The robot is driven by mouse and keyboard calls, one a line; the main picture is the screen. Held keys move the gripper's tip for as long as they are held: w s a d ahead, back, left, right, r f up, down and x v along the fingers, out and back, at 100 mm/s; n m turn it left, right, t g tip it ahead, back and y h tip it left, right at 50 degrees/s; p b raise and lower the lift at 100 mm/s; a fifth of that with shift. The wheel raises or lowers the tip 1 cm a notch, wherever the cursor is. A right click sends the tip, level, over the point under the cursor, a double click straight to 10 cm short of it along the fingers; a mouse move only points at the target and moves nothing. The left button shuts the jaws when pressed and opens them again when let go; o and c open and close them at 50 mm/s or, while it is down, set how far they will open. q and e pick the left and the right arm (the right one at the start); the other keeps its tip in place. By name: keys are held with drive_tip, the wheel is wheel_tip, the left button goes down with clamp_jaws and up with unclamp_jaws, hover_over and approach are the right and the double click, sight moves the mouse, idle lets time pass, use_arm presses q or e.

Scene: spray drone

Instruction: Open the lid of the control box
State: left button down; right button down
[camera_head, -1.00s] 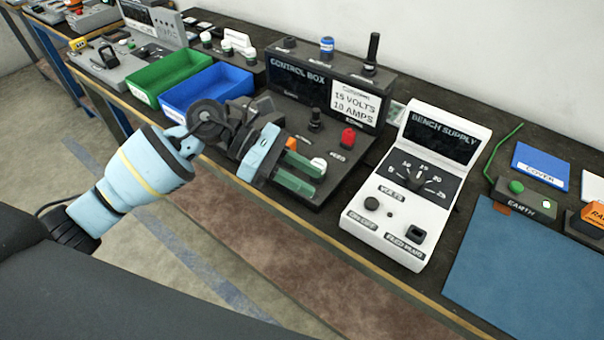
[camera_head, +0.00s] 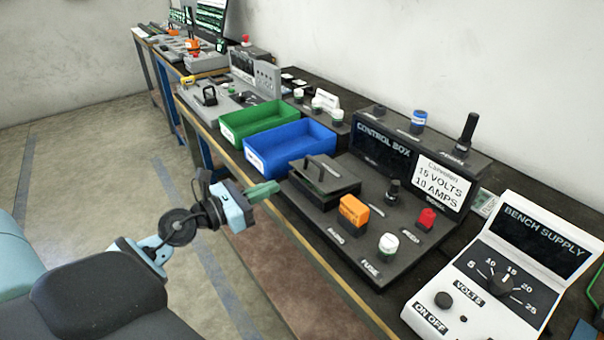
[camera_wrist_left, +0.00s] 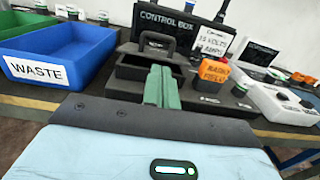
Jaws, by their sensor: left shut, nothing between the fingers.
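The dark control box (camera_head: 384,152) stands on the bench in the head view, with a screen, a "15 volts 10 amps" card and several knobs. Its lid (camera_head: 343,186), a dark plate with a raised handle (camera_head: 322,168), is at the box's left end. The lid looks slightly tilted; I cannot tell how far it is open. My left gripper (camera_head: 264,191), with green fingers, is shut and empty, left of the lid and apart from it. In the left wrist view the shut fingers (camera_wrist_left: 162,86) point toward the lid's handle (camera_wrist_left: 157,40) and hide part of the lid.
Near the lid on the box stand an orange block (camera_head: 354,211), a white-topped fuse (camera_head: 388,245) and a red button (camera_head: 427,218). A blue bin (camera_head: 290,150) and a green bin (camera_head: 262,125) are to the left. The bench supply (camera_head: 490,280) is at right. The floor before the bench is clear.

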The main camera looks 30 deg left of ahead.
use_arm(q)
drive_tip(key=x, duration=0.2)
drive_tip(key=p+x, duration=0.1)
drive_tip(key=x, duration=0.5)
drive_tip(key=shift+w+a+r, duration=0.1)
drive_tip(key=shift+w+a, duration=0.15)
drive_tip(key=shift+a, duration=0.1)
drive_tip(key=shift+w+d, duration=0.3)
drive_tip(key=shift+w, duration=0.35)
use_arm(e)
drive_tip(key=shift+w+r, duration=0.2)
drive_tip(key=shift+r, duration=0.6)
use_arm(q)
drive_tip(key=shift+a, duration=0.1)
use_arm(e)
drive_tip(key=shift+w+d, duration=0.15)
drive_tip(key=shift+w, duration=0.1)
